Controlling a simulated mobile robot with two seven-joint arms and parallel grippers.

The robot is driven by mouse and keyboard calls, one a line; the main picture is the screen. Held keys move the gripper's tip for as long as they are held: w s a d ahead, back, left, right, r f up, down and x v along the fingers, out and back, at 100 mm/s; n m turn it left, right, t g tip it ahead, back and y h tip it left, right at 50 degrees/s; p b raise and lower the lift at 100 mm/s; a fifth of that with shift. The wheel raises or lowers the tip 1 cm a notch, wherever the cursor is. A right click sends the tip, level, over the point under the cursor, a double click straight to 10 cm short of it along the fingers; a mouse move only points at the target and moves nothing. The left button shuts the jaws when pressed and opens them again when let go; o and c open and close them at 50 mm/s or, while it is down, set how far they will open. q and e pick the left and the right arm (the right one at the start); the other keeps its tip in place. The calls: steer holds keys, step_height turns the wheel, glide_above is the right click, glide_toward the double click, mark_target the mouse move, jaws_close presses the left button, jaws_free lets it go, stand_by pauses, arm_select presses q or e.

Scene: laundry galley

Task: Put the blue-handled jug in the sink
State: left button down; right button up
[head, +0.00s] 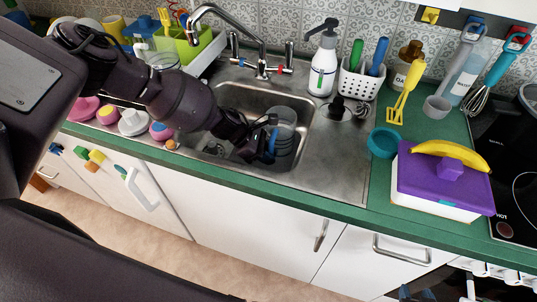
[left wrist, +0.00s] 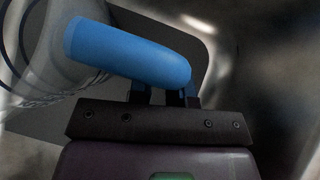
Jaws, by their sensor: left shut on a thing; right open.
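The jug (head: 286,128) is clear with a blue handle (head: 271,142). In the head view it is inside the sink basin (head: 232,92), at the basin's right side. My left gripper (head: 264,146) reaches down into the basin and is shut on the blue handle. In the left wrist view the handle (left wrist: 128,50) lies across the fingers (left wrist: 160,96), with the clear jug body (left wrist: 65,30) at the upper left. Whether the jug's base touches the basin floor cannot be told. My right gripper is not in view.
A chrome faucet (head: 240,36) arches behind the basin. A soap bottle (head: 322,62) and a white utensil holder (head: 361,80) stand behind and right of it. A purple-lidded box (head: 444,180) with a banana (head: 450,153) is on the right counter. Cups and dishes line the left counter.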

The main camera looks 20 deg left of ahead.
arm_select(q)
steer(key=shift+r, duration=0.1)
arm_select(e)
steer(key=shift+r, duration=0.1)
arm_select(q)
steer(key=c, duration=1.5)
jaws_free()
steer(key=shift+f, duration=0.2)
steer(key=o, duration=0.4)
arm_select(e)
steer(key=shift+w+a+r, duration=0.1)
steer(key=shift+w+r, duration=0.1)
steer(key=shift+w, duration=0.3)
arm_select(q)
steer(key=shift+o, duration=0.2)
steer(key=shift+r, duration=0.25)
steer(key=v, duration=1.2)
steer(key=shift+p, duration=0.45)
arm_select(e)
steer(key=shift+w+r, duration=0.1)
steer(key=shift+r, duration=0.5)
